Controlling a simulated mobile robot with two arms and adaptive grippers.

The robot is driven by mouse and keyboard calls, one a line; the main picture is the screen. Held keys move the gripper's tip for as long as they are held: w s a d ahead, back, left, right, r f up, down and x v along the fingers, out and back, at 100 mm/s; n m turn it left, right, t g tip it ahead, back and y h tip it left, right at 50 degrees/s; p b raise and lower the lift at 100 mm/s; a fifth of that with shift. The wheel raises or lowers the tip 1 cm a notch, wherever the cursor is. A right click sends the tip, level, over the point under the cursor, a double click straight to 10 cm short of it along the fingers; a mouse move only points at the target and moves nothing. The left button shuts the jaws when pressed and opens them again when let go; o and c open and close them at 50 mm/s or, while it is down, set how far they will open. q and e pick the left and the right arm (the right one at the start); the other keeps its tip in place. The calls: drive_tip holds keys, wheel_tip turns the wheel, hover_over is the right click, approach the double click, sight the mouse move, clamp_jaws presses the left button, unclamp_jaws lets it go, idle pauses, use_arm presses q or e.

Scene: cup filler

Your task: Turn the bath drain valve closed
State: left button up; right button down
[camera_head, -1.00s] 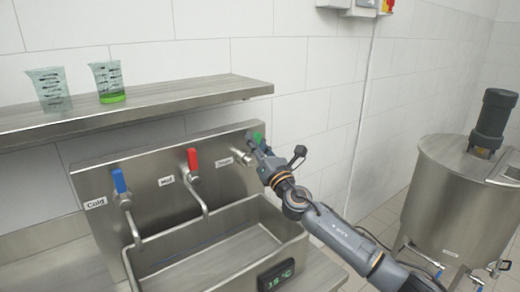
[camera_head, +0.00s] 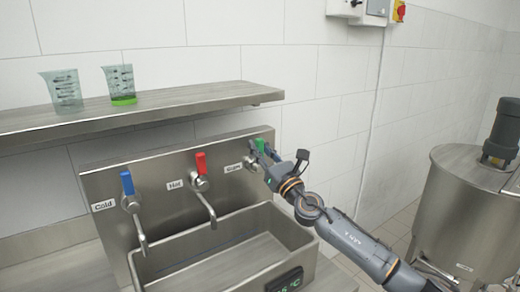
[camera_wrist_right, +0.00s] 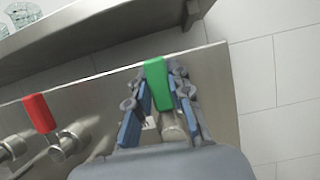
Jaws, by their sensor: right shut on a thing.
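The drain valve has a green handle (camera_head: 260,146) at the right end of the steel panel (camera_head: 140,170), beside a label that is hard to read. In the right wrist view the green handle (camera_wrist_right: 158,84) stands between the two fingers. My right gripper (camera_head: 262,154) is shut on the green handle, with its fingers on either side of it; it also shows in the right wrist view (camera_wrist_right: 160,98). The fingers partly hide the valve body. My left gripper is not in view.
The cold tap has a blue handle (camera_head: 127,182) and the hot tap a red handle (camera_head: 201,163). Below is a steel basin (camera_head: 168,268) with a display (camera_head: 284,281). Two beakers (camera_head: 66,90) (camera_head: 120,84) stand on a shelf (camera_head: 180,98). A steel tank (camera_head: 465,205) stands at the right.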

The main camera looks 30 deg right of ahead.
drive_tip(key=c, duration=1.2)
unclamp_jaws()
drive_tip(key=shift+s+f, duration=0.2)
drive_tip(key=shift+s, duration=0.05)
drive_tip(key=a+v, duration=0.1)
drive_tip(key=v, duration=1)
drive_tip(key=shift+s+d, duration=0.25)
drive_tip(key=shift+d, duration=0.25)
